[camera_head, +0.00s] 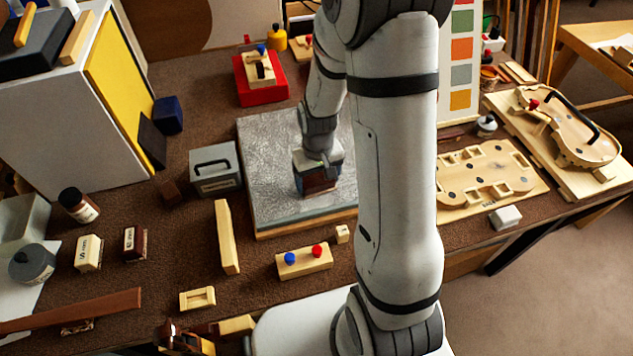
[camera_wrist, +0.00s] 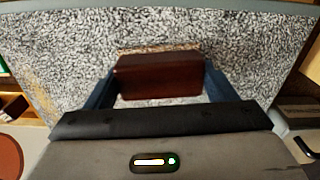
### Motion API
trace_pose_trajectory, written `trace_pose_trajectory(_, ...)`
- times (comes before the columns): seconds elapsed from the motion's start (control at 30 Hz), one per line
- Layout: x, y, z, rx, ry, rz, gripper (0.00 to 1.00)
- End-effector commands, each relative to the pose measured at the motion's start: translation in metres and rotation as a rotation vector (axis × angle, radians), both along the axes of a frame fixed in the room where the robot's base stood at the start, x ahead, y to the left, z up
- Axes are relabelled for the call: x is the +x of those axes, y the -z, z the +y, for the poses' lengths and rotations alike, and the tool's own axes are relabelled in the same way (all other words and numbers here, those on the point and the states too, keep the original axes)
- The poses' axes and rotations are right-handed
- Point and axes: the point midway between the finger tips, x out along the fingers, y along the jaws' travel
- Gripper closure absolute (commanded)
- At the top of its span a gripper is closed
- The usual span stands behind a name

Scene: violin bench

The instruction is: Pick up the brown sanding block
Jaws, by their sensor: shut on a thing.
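The brown sanding block (camera_head: 316,184) is a dark reddish-brown block at the grey speckled plate (camera_head: 270,150), near the plate's middle. In the wrist view the block (camera_wrist: 158,77) lies between my two blue fingers, with a thin tan, grainy strip along its far edge. My gripper (camera_head: 318,170) points down and is shut on the block; the fingers also show in the wrist view (camera_wrist: 160,86). I cannot tell whether the block touches the plate or hangs just above it. My gripper hides part of its top in the head view.
A grey box with a handle (camera_head: 214,168) stands left of the plate. A wooden block with blue and red knobs (camera_head: 304,261) and a long pale bar (camera_head: 227,237) lie in front. A violin-shaped mould (camera_head: 485,178) lies to the right. The plate around the block looks clear.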

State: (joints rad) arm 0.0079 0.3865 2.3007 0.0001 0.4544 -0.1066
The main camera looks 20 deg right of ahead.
Motion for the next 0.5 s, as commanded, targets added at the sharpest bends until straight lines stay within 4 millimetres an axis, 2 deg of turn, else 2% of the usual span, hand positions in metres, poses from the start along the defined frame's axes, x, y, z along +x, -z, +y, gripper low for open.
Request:
trace_pose_trajectory(0.17, 0.0, -0.002, 0.0, 0.0, 0.0, -0.001, 0.46)
trace_pose_trajectory(0.27, 0.001, -0.01, 0.0, 0.0, 0.001, -0.004, 0.46)
trace_pose_trajectory(0.5, 0.001, -0.056, 0.0, 0.0, 0.001, -0.007, 0.46)
